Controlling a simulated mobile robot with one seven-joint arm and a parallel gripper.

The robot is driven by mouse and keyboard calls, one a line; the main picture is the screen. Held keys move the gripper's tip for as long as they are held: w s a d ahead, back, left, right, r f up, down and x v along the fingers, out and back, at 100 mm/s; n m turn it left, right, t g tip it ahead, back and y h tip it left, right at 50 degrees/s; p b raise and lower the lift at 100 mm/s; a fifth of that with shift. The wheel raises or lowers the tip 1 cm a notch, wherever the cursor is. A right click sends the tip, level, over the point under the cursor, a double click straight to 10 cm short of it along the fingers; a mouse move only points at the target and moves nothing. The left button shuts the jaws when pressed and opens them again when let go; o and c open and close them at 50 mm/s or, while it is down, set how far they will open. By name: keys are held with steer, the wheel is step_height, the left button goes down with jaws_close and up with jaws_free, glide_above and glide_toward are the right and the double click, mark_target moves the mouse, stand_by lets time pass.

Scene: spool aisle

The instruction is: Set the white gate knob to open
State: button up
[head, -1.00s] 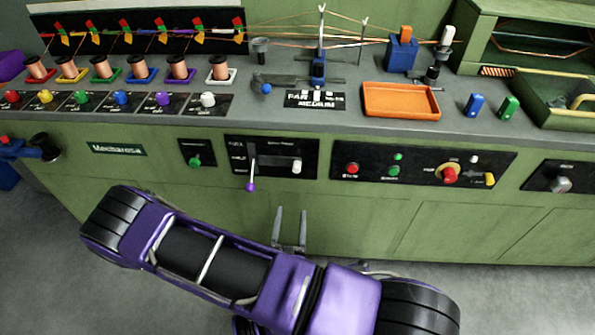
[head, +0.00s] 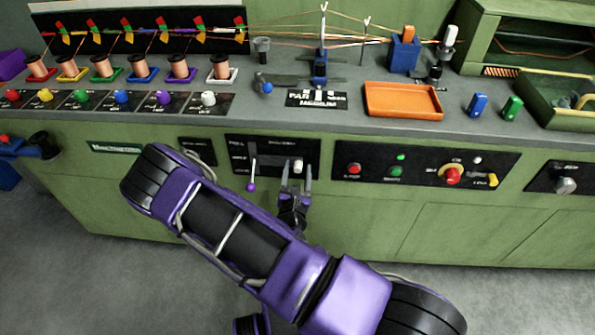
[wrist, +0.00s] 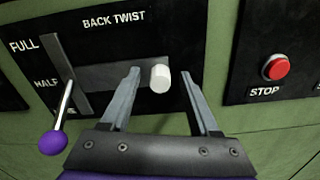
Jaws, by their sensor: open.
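A white knob (head: 208,99) stands at the right end of the row of coloured knobs on the counter, in front of a copper spool with a white base. The print on its plate is too small to read. A different white knob (wrist: 160,79) sits on the "BACK TWIST" panel (wrist: 112,45) on the cabinet front. In the head view, this knob (head: 298,167) is at my gripper (head: 296,174). My gripper (wrist: 160,82) is open, with one finger on each side of that panel knob. I cannot tell whether either finger touches it.
A lever with a purple ball (wrist: 52,143) is left of my gripper, beside the FULL and HALF marks. A red STOP button (wrist: 276,67) is on the panel to the right.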

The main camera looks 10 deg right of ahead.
jaws_close()
stand_by(1.4)
